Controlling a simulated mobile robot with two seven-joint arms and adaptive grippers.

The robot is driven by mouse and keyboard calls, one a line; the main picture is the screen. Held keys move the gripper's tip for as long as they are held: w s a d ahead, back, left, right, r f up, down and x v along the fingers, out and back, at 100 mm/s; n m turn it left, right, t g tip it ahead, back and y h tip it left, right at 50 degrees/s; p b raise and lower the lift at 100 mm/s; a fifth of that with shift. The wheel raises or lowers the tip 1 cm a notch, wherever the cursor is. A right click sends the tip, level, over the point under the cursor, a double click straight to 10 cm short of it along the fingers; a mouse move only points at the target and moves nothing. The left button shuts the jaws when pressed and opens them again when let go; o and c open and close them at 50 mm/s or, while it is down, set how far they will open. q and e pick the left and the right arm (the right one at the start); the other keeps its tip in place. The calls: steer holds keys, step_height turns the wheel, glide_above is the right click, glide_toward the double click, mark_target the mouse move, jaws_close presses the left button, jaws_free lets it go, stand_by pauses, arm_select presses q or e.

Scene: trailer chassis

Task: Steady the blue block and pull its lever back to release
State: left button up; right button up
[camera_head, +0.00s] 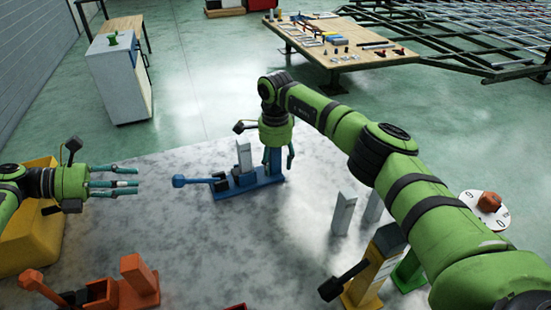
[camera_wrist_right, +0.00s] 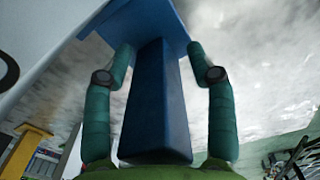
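The blue block (camera_head: 247,188) lies near the middle of the table in the head view. Its blue lever (camera_head: 181,181) sticks out to the left, past a black part, and a grey upright piece stands on the block. My right gripper (camera_head: 279,160) points down around the blue post at the block's right end. In the right wrist view its two fingers stand either side of the blue post (camera_wrist_right: 155,105), with gaps visible, so it looks open. My left gripper (camera_head: 136,181) points right, open and empty, left of the lever and apart from it.
An orange block (camera_head: 138,275) stands at front left and a yellow block (camera_head: 375,268) at front right. A yellow bin (camera_head: 30,240) is at the left edge. Grey upright pieces (camera_head: 343,214) stand right of the blue block. My right arm crosses above them.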

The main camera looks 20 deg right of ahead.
jaws_close()
steer(key=shift+o, duration=2.2)
jaws_free()
steer(key=shift+r, duration=0.1)
step_height(320, 180, up, 12)
steer(key=shift+f, duration=0.1)
